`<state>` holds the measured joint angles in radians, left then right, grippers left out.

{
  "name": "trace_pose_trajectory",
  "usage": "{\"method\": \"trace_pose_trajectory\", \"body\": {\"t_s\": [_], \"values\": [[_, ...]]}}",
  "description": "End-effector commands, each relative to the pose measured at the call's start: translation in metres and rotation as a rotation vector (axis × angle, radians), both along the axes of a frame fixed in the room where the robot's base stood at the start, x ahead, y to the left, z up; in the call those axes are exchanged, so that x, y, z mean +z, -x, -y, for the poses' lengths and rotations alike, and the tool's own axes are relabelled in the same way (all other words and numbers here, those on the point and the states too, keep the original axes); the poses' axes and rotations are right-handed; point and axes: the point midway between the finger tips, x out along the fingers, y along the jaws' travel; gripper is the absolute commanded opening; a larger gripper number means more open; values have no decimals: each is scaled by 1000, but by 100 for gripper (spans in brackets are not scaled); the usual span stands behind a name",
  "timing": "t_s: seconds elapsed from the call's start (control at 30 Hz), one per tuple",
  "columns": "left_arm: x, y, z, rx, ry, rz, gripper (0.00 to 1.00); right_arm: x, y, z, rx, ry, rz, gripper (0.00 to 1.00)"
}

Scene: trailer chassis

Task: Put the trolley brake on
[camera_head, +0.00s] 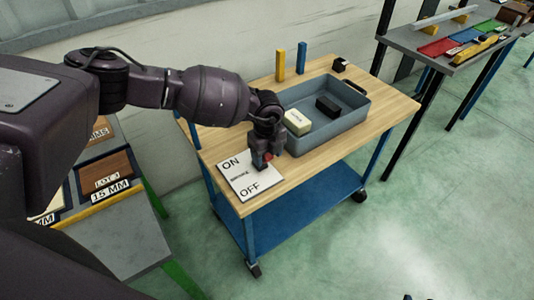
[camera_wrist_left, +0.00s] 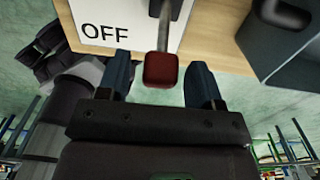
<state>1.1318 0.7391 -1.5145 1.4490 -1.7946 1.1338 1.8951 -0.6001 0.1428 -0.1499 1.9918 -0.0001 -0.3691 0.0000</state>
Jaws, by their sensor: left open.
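The trolley (camera_head: 222,150) has a wooden top, blue legs and a blue lower shelf. At its near-left corner lies a white brake plate (camera_head: 256,187), marked ON at the upper left and OFF at the lower edge. The brake lever has a red knob (camera_head: 268,156) on a grey rod; the knob also shows in the left wrist view (camera_wrist_left: 160,72). My left gripper (camera_head: 262,162) is open, its fingers on either side of the knob, with gaps visible in the wrist view. The lever's base and exact setting are partly hidden by the gripper. My right gripper is not seen.
A grey bin (camera_head: 330,122) on the trolley holds a cream block (camera_head: 298,122) and a black block (camera_head: 328,106). Yellow (camera_head: 280,66) and blue (camera_head: 301,58) posts stand behind it. Another bench (camera_head: 462,40) stands at upper right. Open floor (camera_head: 440,200) lies right of the trolley.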

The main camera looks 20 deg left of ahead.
Motion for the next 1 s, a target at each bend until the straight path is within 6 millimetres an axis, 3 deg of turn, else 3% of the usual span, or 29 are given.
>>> {"method": "trace_pose_trajectory", "body": {"t_s": [0.2,0.6,1.0], "values": [[0,0,0,0,0,0,60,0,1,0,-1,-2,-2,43],[0,0,0,0,0,0,0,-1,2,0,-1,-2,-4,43],[2,-3,-5,4,47,-38,0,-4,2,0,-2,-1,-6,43]]}}
